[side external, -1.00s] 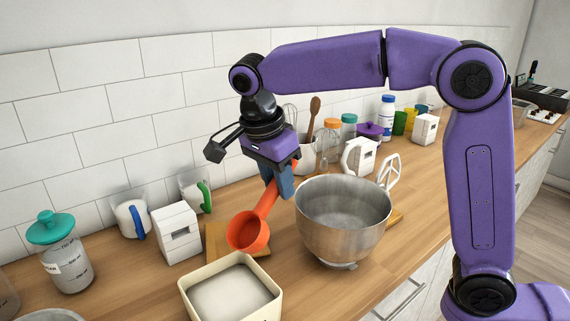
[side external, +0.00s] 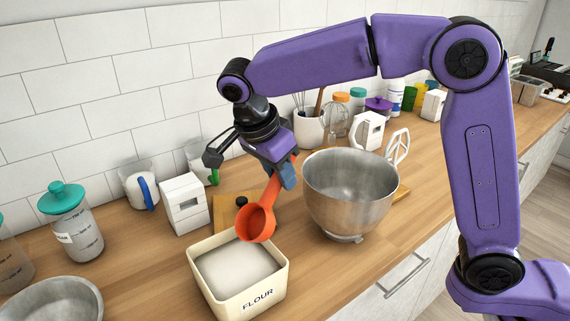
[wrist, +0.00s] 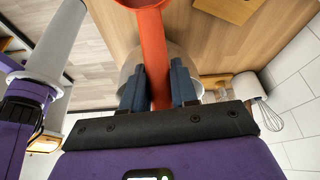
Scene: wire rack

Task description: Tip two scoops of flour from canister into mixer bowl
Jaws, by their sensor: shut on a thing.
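My gripper (side external: 285,177) is shut on the handle of an orange scoop (side external: 257,222). The handle also runs up between the fingers in the wrist view (wrist: 153,55). The scoop tilts down to the left, with its cup over the back right rim of the flour canister. Its visible inside is orange, with no flour seen. The cream canister (side external: 258,300), labelled FLOUR, holds white flour (side external: 235,268) with a fairly flat surface. I cannot tell whether the cup touches the rim. The steel mixer bowl (side external: 348,195) stands right of my gripper, and its inside looks empty.
A wooden board (side external: 232,207) lies behind the canister. A white box (side external: 186,204), a measuring jug (side external: 138,187) and a teal-lidded jar (side external: 72,225) stand to the left. A metal bowl (side external: 50,300) sits at front left. Counter between canister and mixer bowl is clear.

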